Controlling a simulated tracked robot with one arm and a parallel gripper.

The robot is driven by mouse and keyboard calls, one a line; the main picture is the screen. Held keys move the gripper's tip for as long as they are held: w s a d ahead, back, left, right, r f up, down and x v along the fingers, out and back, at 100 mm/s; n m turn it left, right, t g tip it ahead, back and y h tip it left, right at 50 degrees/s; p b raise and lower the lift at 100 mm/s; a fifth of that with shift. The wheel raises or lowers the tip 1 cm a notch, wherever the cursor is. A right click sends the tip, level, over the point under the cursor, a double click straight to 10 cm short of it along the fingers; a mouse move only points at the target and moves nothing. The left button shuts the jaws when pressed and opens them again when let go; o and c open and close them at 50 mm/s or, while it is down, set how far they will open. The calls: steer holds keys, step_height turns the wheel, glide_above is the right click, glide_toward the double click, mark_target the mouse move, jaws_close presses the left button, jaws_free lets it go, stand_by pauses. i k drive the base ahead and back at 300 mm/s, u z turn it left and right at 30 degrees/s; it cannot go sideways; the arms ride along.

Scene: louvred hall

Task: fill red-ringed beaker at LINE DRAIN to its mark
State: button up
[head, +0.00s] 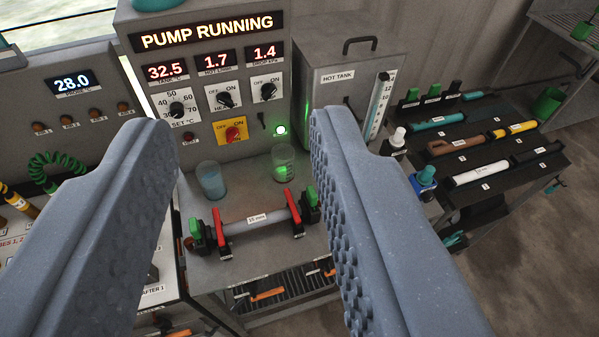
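My gripper (238,126) is open, with its two ridged grey fingers wide apart and nothing between them. Beyond the fingers, a clear beaker (211,182) with bluish liquid stands upright on the bench. A second clear beaker (284,164) stands to its right and shows a green glow low down. I cannot make out a red ring or a fill mark on either. No LINE DRAIN label is readable. In front of the beakers lies a grey pipe section (262,219) with red levers and green-handled fittings at its ends.
A panel reading PUMP RUNNING (208,32) has displays, knobs and a yellow-backed red switch (231,132). The HOT TANK (337,75) stands behind the right finger. A dark rack (480,150) holds several pipe pieces. Another panel (70,82), reading 28.0, is at left.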

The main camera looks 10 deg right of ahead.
mark_target(283, 155)
steer(key=z, duration=0.1)
steer(key=i, duration=0.5)
steer(key=u, duration=0.75)
steer(key=i, duration=0.3)
steer(key=u, duration=0.2)
